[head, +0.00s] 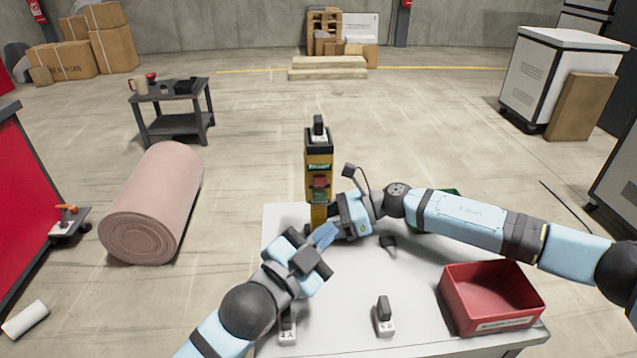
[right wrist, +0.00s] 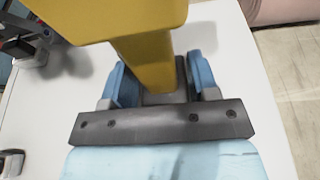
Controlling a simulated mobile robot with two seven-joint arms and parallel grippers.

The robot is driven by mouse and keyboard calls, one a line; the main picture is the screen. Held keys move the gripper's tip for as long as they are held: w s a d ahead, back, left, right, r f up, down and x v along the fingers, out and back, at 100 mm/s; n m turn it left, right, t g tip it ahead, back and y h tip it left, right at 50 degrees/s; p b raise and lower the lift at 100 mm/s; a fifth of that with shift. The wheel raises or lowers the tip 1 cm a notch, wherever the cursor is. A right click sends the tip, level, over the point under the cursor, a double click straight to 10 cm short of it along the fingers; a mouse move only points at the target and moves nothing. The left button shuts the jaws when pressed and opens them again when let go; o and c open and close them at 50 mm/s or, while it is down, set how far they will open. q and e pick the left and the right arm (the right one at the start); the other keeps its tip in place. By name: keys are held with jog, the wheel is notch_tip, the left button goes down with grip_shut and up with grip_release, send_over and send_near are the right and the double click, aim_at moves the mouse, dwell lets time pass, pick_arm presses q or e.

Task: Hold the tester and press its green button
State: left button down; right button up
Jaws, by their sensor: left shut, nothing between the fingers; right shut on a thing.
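The yellow tester (head: 318,160) stands upright over the far left part of the white table, with a dark top, a green label, a red patch and a small greenish patch below it. I cannot tell clearly which patch is the button. My right gripper (head: 328,217) is shut on the tester's lower narrow part; the right wrist view shows the yellow handle (right wrist: 150,62) between its blue fingers (right wrist: 160,82). My left gripper (head: 328,233) is shut and empty, just below the right gripper in the picture, close to the tester's lower end. A dark and white block (head: 319,130) sits at the tester's top.
A red bin (head: 490,312) stands at the table's right. Small dark and white blocks stand at the front middle (head: 385,316), front left (head: 288,333) and behind (head: 388,243). A green bin (head: 450,192) is partly hidden behind my right arm. The table's (head: 350,290) middle is mostly clear.

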jog(key=o, duration=1.4)
jog(key=shift+c, duration=0.2)
